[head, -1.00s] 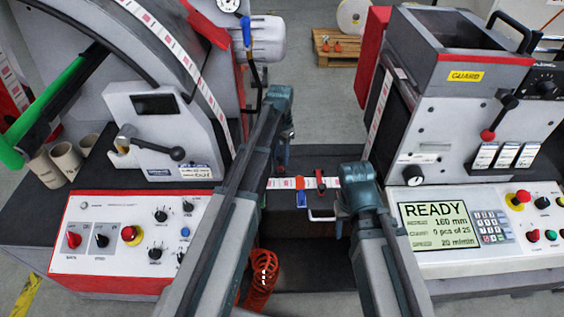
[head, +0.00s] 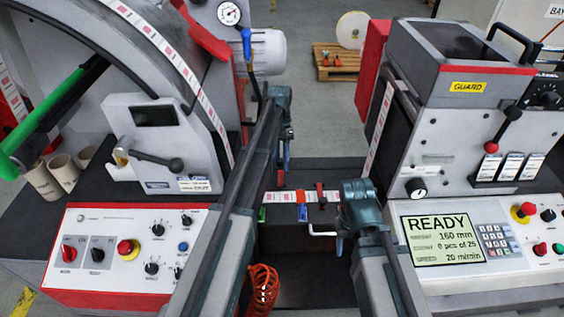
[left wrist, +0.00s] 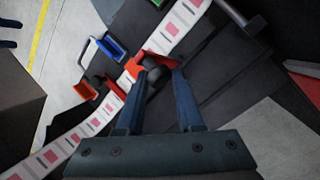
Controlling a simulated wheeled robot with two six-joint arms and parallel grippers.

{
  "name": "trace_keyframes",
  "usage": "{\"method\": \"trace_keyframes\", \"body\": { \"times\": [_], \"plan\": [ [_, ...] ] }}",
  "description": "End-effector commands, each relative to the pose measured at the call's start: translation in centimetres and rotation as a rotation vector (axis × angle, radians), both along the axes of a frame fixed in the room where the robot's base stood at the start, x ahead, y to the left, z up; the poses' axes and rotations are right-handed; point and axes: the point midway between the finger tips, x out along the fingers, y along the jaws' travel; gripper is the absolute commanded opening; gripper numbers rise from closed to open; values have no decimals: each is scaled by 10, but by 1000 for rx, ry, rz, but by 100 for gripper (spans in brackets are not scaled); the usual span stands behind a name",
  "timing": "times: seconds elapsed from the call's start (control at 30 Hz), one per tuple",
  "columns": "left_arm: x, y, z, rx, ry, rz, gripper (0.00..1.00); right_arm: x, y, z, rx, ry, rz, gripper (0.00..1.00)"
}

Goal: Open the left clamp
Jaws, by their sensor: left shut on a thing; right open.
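The label strip (head: 287,197) runs across the dark table between the two machine units. The left clamp (left wrist: 138,67), with red parts and a dark rounded end, sits at the strip in the left wrist view. My left gripper (left wrist: 160,78) is shut on that clamp's dark end, one blue finger on each side. In the head view the left gripper (head: 284,158) is above the strip, with a bit of red under its fingertips. A second red clamp (head: 321,192) stands farther right on the strip. My right gripper (head: 340,243) is open near a white crank-like handle (head: 322,233).
A coiled red hose (head: 263,285) hangs in front. Control panels (head: 125,248) and a READY screen (head: 444,239) flank the gap.

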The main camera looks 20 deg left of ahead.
Motion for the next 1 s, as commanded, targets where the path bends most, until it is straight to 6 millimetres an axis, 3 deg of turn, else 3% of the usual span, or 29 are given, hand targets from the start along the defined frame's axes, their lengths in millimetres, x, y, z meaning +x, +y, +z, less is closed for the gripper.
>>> {"method": "trace_keyframes", "body": {
  "times": [0.1,0.13,0.27,0.67,1.0],
  "plan": [
    [-2,6,-1,12,2,6,0,0,0,-1,0,0,0,50],
    [-2,6,-1,12,2,6,41,0,0,-1,0,0,0,50],
    [-2,5,-1,10,2,4,65,0,0,-1,0,0,0,50],
    [0,3,4,6,2,2,66,0,0,4,0,0,0,50],
    [13,6,38,6,2,2,66,0,0,38,0,0,0,50]
  ]
}}
